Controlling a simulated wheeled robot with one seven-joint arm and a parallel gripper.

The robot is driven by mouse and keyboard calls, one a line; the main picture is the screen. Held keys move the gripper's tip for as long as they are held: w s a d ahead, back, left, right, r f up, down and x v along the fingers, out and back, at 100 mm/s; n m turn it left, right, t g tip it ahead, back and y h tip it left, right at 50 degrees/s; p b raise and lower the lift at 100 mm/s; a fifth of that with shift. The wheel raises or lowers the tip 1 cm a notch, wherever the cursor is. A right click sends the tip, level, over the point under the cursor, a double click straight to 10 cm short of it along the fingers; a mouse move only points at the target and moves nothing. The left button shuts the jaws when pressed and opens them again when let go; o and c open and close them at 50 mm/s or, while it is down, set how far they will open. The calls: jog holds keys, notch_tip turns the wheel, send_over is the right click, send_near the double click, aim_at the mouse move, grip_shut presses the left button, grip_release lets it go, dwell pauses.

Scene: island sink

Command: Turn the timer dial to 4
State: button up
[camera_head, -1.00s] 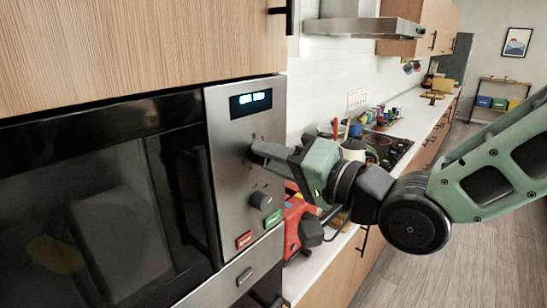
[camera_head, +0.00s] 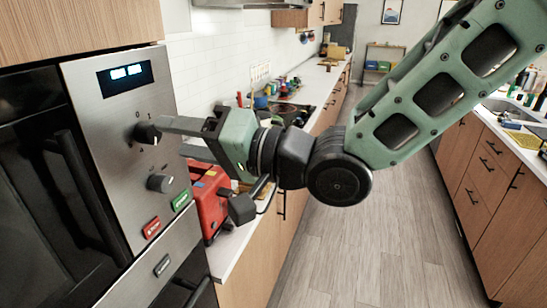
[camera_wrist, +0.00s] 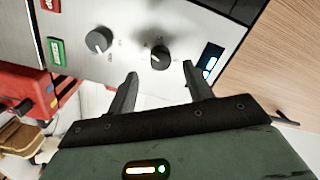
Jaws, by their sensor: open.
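The oven's steel control panel (camera_head: 115,110) has two dark round dials, one above the other. The upper dial (camera_head: 147,134) has small marks around it, and a "4" seems to show below it. It also shows in the wrist view (camera_wrist: 160,57); where its pointer stands is unclear. The lower dial (camera_head: 160,183) is also in the wrist view (camera_wrist: 98,41). My gripper (camera_head: 163,124) is open in front of the upper dial, its tips close to it. In the wrist view, the fingertips (camera_wrist: 160,71) straddle the upper dial's line; contact cannot be told.
A lit display (camera_head: 126,73) is above the dials. Red (camera_head: 151,228) and green (camera_head: 180,201) buttons are below them. A red appliance (camera_head: 209,198) stands on the counter just right of the panel, below my gripper. The floor (camera_head: 345,245) to the right is clear.

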jog(key=b+v, duration=0.7)
jog(key=v, duration=0.6)
jog(key=shift+d, duration=0.25)
jog(key=shift+s, duration=0.1)
jog(key=w+d+f+t+h, duration=0.1)
jog(key=w+d+f+h, duration=0.15)
jog(key=f+h, duration=0.4)
jog(key=w+d+f+t+h, duration=0.1)
jog(key=w+d+f+h, duration=0.1)
jog(key=d+f+h, duration=0.45)
jog(key=s+d+f+n+g+h, duration=0.1)
jog(key=s+f+n+g, duration=0.1)
jog(key=s+f+g, duration=0.2)
jog(key=s+d+f+n+g+h, duration=0.1)
jog(key=s+f+n+g+h, duration=0.1)
jog(key=s, duration=0.9)
notch_tip(320, 180, down, 4)
jog(key=shift+s+d+r+n+g+h, duration=0.1)
jog(key=shift+s+d+n+g+h, duration=0.15)
jog(key=shift+n+g, duration=0.65)
